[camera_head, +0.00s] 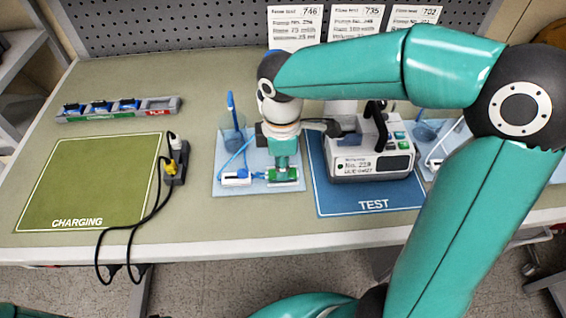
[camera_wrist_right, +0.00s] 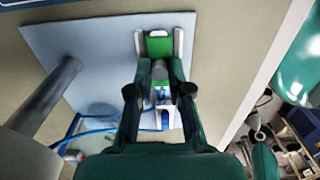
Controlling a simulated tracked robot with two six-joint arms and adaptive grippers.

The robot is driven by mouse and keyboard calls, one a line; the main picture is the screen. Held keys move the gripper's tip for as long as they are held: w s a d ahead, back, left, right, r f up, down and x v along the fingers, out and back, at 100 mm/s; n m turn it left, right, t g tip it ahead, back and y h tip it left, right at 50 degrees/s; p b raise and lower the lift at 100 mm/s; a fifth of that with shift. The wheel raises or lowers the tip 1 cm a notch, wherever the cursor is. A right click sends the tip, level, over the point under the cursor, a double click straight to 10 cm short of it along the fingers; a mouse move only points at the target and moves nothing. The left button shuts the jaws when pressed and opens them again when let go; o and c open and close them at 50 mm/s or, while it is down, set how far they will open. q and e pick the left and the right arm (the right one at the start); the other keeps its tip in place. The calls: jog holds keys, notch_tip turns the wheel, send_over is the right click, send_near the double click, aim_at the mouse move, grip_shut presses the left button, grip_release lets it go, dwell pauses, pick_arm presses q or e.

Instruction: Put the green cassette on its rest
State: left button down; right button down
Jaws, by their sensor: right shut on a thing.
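The green cassette (camera_head: 283,175) is at the front right of a light blue mat (camera_head: 291,188), and it shows in the wrist view (camera_wrist_right: 159,46) between two pale upright walls, which look like its rest (camera_wrist_right: 139,46). My right gripper (camera_head: 284,160) points down over it. In the wrist view its fingers (camera_wrist_right: 159,92) are shut on a grey grip part of the cassette. I cannot tell whether the cassette is fully seated or slightly raised. The fingers and palm hide part of it. My left gripper is not in view.
A blue cup (camera_head: 234,139) and a white clamp piece (camera_head: 235,178) with blue tubing are on the mat's left. A pump (camera_head: 369,158) stands on the TEST mat (camera_head: 333,207) to the right. A bare green CHARGING area (camera_head: 90,180) and charger with cables (camera_head: 175,165) lie left.

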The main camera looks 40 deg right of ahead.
jog(key=c, duration=0.6)
grip_release()
jog(key=shift+r+p, duration=3.1)
jog(key=shift+r, duration=0.4)
jog(key=shift+f, duration=0.1)
